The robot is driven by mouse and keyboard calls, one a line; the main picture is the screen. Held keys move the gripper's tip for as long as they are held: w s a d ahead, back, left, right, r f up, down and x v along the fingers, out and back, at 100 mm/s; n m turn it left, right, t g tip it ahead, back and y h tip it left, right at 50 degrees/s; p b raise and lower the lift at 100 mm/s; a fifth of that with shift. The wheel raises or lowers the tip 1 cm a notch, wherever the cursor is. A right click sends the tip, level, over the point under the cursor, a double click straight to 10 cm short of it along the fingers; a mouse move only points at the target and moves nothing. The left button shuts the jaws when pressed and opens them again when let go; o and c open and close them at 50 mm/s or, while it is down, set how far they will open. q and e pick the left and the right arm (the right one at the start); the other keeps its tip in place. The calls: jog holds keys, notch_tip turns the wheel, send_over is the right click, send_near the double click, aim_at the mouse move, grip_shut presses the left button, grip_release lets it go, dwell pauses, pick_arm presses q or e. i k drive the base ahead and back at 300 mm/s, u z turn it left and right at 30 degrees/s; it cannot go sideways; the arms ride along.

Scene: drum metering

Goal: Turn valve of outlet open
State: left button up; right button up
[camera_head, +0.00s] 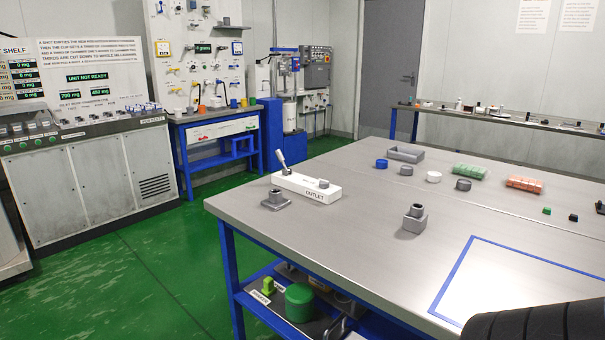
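A white block marked OUTLET (306,188) sits near the left corner of the metal-topped table. A grey lever handle (281,159) stands up, slightly tilted, at the block's left end. A small grey knob-like part (323,183) is on its right end. I cannot tell from this view whether the valve is open or closed. Neither of my grippers shows. A dark ribbed part, possibly of my own arm, fills the bottom right corner, well apart from the outlet block.
Grey fittings (276,200) and (414,218) stand on the table (350,240) near the block. Blue, white and grey round pieces, a grey tray (405,153) and green and red blocks lie farther back. A blue-outlined area is at front right. The table's left edge is close.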

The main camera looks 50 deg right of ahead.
aim_at(324, 184)
jog(key=z, duration=0.6)
jog(key=i, duration=0.75)
jog(key=z, duration=0.75)
